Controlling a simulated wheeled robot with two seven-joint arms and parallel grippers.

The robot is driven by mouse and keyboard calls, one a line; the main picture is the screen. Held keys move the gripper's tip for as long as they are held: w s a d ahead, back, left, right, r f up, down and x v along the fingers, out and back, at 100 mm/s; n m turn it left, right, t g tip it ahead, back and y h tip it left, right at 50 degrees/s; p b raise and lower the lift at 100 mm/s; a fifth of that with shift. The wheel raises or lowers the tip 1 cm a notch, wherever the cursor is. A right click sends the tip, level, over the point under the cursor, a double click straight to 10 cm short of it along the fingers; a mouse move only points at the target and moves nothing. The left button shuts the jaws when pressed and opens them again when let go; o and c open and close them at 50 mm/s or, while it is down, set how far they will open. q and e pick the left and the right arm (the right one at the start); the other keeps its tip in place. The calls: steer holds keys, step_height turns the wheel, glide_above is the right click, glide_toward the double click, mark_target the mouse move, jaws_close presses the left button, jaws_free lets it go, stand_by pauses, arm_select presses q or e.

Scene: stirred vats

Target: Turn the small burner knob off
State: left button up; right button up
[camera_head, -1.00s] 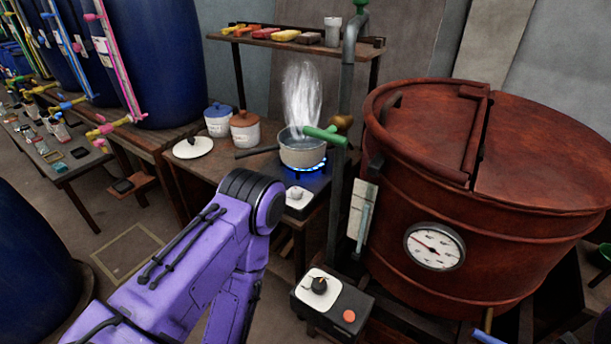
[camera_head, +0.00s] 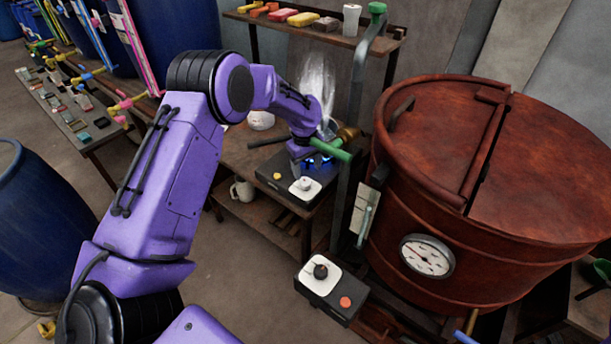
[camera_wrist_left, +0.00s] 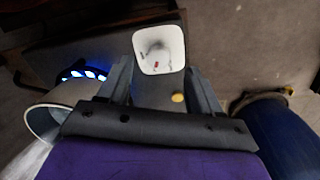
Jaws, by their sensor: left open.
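The small burner knob (camera_head: 305,184) is a pale knob on a white plate on the front of the dark small burner (camera_head: 322,190). In the left wrist view the knob (camera_wrist_left: 157,57) has a red mark and lies between and beyond the fingertips. Blue flame (camera_wrist_left: 82,73) burns under the pot (camera_wrist_left: 45,118); in the head view my arm hides most of the pot. My left gripper (camera_wrist_left: 160,68) is open and empty, pointing at the knob, with no contact visible. In the head view my wrist hangs just behind the knob. My right gripper is not in view.
The large red-brown vat (camera_head: 490,170) is to the right. A separate control box (camera_head: 335,290) with a black knob and a red button stands in front. Steam rises behind my arm.

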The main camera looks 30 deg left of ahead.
mark_target(305, 182)
arm_select(q)
steer(key=f, duration=0.2)
steer(key=a+f+p, duration=0.1)
steer(key=f, duration=0.2)
steer(key=w+f, duration=0.1)
steer(key=f, duration=0.1)
steer(key=shift+w+a+f+p, duration=0.1)
steer(key=shift+a+f+p, duration=0.1)
steer(key=shift+p, duration=0.15)
steer(key=shift+r, duration=0.1)
steer(key=c, duration=1)
steer(key=shift+c, duration=0.2)
